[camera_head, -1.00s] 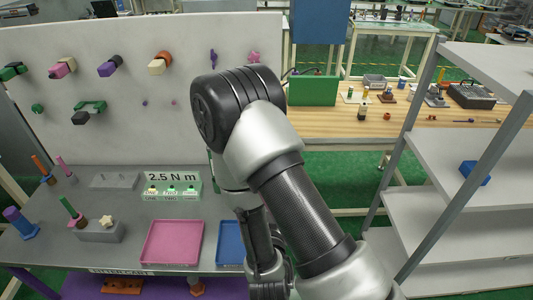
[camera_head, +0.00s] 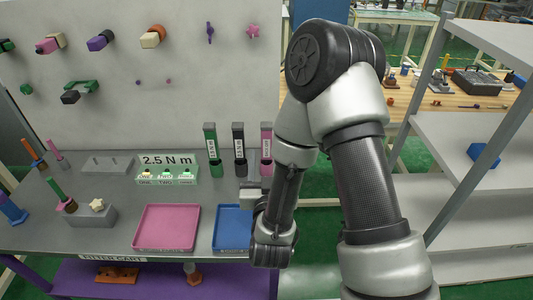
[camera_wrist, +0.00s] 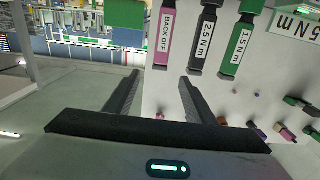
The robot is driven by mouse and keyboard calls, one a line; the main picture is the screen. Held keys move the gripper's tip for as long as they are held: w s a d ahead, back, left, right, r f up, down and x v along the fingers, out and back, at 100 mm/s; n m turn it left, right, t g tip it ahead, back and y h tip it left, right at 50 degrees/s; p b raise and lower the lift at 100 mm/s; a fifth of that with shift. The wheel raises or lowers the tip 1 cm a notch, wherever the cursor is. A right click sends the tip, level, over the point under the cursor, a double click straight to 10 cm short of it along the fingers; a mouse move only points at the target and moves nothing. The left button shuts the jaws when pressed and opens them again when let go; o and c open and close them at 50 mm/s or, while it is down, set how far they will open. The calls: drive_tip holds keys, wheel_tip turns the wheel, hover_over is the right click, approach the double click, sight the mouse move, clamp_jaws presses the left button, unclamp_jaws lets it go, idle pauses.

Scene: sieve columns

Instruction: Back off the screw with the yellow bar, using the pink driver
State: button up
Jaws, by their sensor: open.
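The pink driver (camera_head: 266,148) stands upright at the right end of a row of three at the back of the grey bench. In the wrist view the pink driver (camera_wrist: 164,35), labelled "BACK OFF", shows upside down, its near end in line with the gap between my fingertips. My gripper (camera_wrist: 159,77) is open with nothing between its fingers. It is apart from the driver, as far as I can tell. In the head view my arm hides most of the gripper. I cannot make out a screw with a yellow bar; a small yellowish spot (camera_head: 147,174) shows below the "2.5 N m" sign.
A black driver (camera_head: 238,150) and a green driver (camera_head: 212,150) stand close beside the pink one. A pink tray (camera_head: 165,228) and a blue tray (camera_head: 231,229) lie in front. A white pegboard wall (camera_head: 190,90) rises behind, and a shelf (camera_head: 450,150) is at right.

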sight(267, 130)
drive_tip(key=shift+w+r+b, duration=0.15)
drive_tip(key=shift+w+b, duration=3.35)
drive_tip(key=shift+b, duration=0.9)
drive_tip(key=w, duration=0.4)
drive_tip(key=shift+w+r, duration=0.15)
drive_tip(key=shift+w, duration=0.1)
clamp_jaws()
